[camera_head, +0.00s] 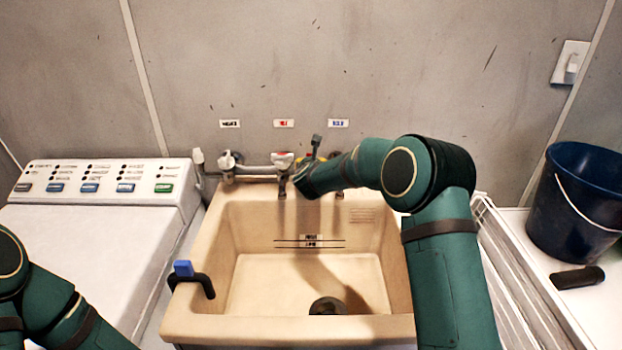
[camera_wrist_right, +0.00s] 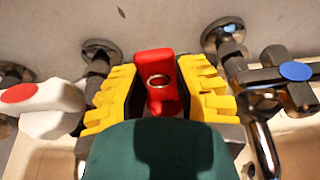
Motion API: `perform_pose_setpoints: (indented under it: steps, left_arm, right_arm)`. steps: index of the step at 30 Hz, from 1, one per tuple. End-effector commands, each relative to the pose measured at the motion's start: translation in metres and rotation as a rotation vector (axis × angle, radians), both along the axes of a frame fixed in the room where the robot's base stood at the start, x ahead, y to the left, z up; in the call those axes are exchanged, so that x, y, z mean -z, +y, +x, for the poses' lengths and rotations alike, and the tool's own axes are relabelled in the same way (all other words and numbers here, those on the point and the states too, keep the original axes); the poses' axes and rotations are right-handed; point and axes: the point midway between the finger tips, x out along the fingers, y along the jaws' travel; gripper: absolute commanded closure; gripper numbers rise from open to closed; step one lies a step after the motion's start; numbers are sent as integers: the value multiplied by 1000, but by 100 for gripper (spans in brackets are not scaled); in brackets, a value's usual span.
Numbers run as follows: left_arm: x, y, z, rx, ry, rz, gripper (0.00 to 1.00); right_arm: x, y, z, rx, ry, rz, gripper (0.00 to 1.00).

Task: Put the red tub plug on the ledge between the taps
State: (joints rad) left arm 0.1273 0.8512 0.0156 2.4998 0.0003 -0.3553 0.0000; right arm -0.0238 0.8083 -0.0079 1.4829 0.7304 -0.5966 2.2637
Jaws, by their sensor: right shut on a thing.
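The red tub plug (camera_wrist_right: 158,92), a red block with a metal ring, is held between the yellow finger pads of my right gripper (camera_wrist_right: 160,80). The blue-marked tap (camera_wrist_right: 288,76) is at the right. The back ledge (camera_head: 252,190) is partly covered by my arm; contact with the plug cannot be told. My left gripper is out of view.
The beige tub (camera_head: 225,245) is empty around its dark drain (camera_head: 327,306). A black hook with a blue top (camera_head: 190,275) sits on its left rim. A washing machine (camera_head: 90,240) stands left. A blue bucket (camera_head: 575,205) and a dark object (camera_head: 577,278) are right.

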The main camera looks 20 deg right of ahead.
Motion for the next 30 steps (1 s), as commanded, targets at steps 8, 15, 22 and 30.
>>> perform_pose_setpoints:
  steps: [8, 15, 22, 30]
  left_arm:
    - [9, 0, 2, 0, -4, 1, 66]
    - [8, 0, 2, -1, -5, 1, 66]
    - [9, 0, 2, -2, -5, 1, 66]
    - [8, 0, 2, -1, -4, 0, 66]
  right_arm:
    - [39, 0, 0, -2, 4, -2, 100]
    - [40, 0, 0, 0, 1, -1, 100]
    - [40, 0, 0, 0, 2, 0, 46]
    - [39, 0, -1, -1, 2, 0, 46]
